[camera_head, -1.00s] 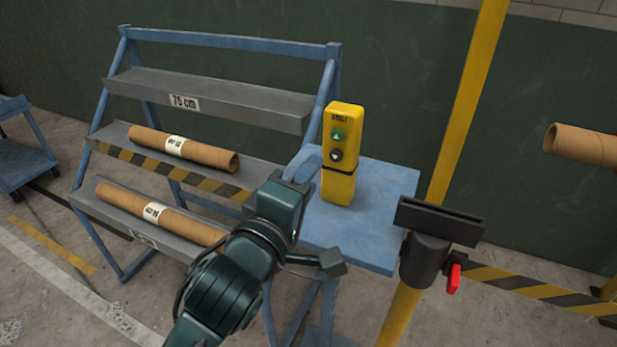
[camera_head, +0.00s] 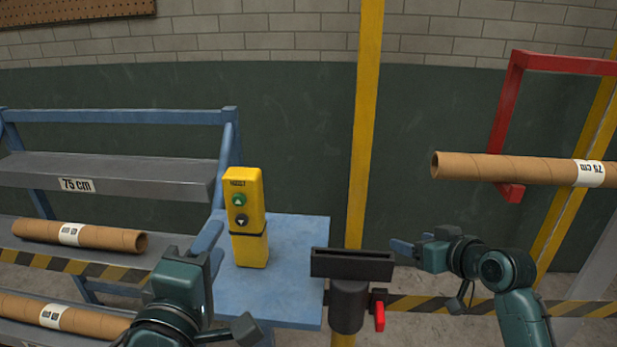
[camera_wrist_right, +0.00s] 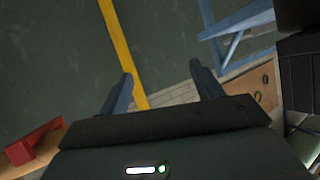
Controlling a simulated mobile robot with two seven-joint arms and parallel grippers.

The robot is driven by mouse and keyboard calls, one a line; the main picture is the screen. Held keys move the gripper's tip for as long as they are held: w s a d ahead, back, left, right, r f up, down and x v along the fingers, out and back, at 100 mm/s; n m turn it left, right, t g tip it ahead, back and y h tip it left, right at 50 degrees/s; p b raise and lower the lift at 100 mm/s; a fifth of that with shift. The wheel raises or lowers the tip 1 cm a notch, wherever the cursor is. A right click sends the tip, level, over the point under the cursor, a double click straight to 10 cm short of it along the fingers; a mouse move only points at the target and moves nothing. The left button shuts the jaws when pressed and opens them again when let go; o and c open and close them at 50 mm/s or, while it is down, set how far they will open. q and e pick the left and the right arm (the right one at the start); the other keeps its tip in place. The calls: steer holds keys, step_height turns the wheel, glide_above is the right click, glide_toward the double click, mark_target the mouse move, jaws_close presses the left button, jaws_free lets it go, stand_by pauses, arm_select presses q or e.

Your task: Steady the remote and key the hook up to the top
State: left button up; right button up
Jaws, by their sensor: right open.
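The yellow remote (camera_head: 246,215) stands upright on a blue shelf (camera_head: 290,290), with a green up button above a dark down button. My left gripper (camera_head: 209,245) is close to the remote's left side. Whether it touches the remote, and how wide its jaws are, I cannot tell. A red bracket-like hook (camera_head: 510,120) is at the right, with a cardboard tube (camera_head: 500,167) at its lower arm. My right gripper (camera_head: 402,248) is open and empty, below and left of the tube's end. Its spread fingers show in the right wrist view (camera_wrist_right: 162,90).
A yellow post (camera_head: 364,130) stands behind a black T-shaped holder (camera_head: 352,266) with a red lever (camera_head: 380,316), between my grippers. A blue rack (camera_head: 110,178) at the left holds tubes on its lower shelves. Striped barriers (camera_head: 430,304) run low at the right.

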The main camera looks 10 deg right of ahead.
steer(key=w+a+r+n+y, duration=0.4)
steer(key=a+r+y, duration=0.1)
steer(key=a+r, duration=0.2)
steer(key=n+g+y, duration=0.7)
steer(key=n+y, duration=0.2)
steer(key=y, duration=0.1)
glide_toward(225, 174)
steer(key=x, duration=0.6)
steer(key=w+x, duration=0.1)
steer(key=x, duration=0.2)
steer(key=shift+w+f, duration=0.1)
steer(key=shift+f, duration=0.15)
steer(key=c, duration=1.2)
arm_select(q)
jaws_close()
arm_select(e)
steer(key=shift+c, duration=0.2)
